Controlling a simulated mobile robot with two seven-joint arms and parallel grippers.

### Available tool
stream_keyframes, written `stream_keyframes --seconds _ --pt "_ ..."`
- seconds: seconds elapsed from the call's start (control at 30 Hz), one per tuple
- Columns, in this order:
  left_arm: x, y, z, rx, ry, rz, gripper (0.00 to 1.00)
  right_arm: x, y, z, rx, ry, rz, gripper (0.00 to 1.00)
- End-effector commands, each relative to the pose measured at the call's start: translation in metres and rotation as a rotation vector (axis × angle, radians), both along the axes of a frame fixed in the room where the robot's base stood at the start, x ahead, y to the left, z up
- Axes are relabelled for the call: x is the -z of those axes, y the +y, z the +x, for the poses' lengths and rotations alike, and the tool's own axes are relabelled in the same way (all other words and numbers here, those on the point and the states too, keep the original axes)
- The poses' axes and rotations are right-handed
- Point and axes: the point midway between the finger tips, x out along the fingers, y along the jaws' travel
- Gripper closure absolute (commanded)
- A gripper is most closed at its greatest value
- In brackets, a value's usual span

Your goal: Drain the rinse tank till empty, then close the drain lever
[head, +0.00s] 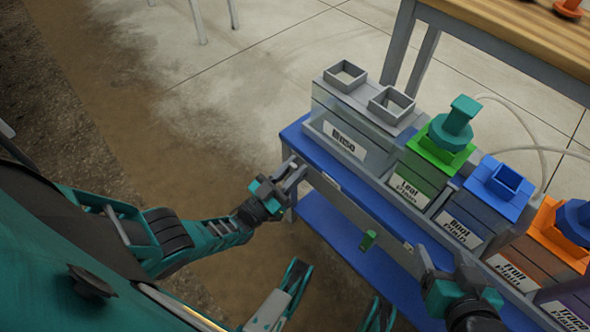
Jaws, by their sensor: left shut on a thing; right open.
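The rinse tank (330,118) is a clear-grey box with a white "Rinse" label at the left end of the blue skid. Its water level cannot be made out. My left gripper (291,174) is at the skid's front left corner, below the rinse tank. It is shut on what appears to be the drain lever, mostly hidden between the fingers; the lever's position cannot be told. My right gripper (440,262) is open and empty in front of the skid, near the root tank.
A green-topped leaf tank (413,183), blue-topped root tank (462,220) and orange-topped tank (545,245) stand in a row to the right. A small green piece (368,240) shows at the skid front. A wooden table (500,30) stands behind. Floor at left is clear.

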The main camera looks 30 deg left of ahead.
Motion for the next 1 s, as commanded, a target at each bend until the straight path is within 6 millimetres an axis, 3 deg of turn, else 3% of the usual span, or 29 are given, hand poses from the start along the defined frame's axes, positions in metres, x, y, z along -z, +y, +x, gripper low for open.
stream_keyframes --seconds 0.53,0.57,0.6,0.77,1.0 --pt "0.0002 0.0013 0.0003 -0.001 0.01 -0.024 1.0 -0.0036 -0.0001 0.0046 0.001 -0.013 0.0 0.3" --pt "0.0002 0.0013 0.0003 -0.001 0.01 -0.024 0.71 -0.0036 -0.0002 0.0045 0.0 -0.012 -0.001 0.3" --pt "0.0002 0.0013 0.0003 -0.001 0.01 -0.024 0.67 -0.0036 -0.0002 0.0045 0.001 -0.013 0.0 0.3" --pt "0.0001 0.0012 0.0004 -0.001 0.009 -0.021 0.53 -0.0035 -0.0003 0.0045 0.001 -0.012 0.0 0.3" --pt "-0.0011 0.0012 0.0005 -0.001 0.008 -0.021 0.53 -0.0036 -0.0004 0.0033 0.001 -0.009 -0.001 0.3"
